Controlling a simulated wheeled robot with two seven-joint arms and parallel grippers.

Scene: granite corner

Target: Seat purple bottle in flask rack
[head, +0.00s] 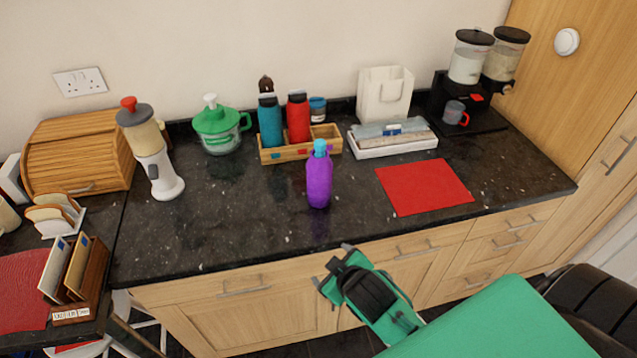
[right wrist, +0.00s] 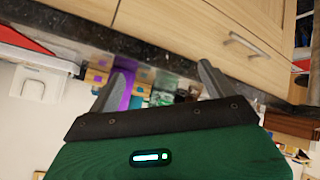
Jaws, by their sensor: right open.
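The purple bottle (head: 319,182) with a light-blue cap stands upright on the dark counter, in front of the flask rack. The wooden flask rack (head: 287,155) holds a teal flask (head: 270,122) at its left and a red flask (head: 298,118) in its middle; its right compartment looks empty. My right gripper (head: 333,264) is open and empty, in front of the counter edge and below the bottle. In the right wrist view its fingers (right wrist: 163,75) are spread, with the purple bottle (right wrist: 126,98) partly hidden behind one finger. My left gripper is out of view.
A red mat (head: 424,187) lies right of the bottle. A white tray (head: 393,147) with cloths and a white bag (head: 384,92) stand right of the rack. A blender (head: 156,160) and a green-lidded jug (head: 219,128) stand to the left. Counter around the bottle is clear.

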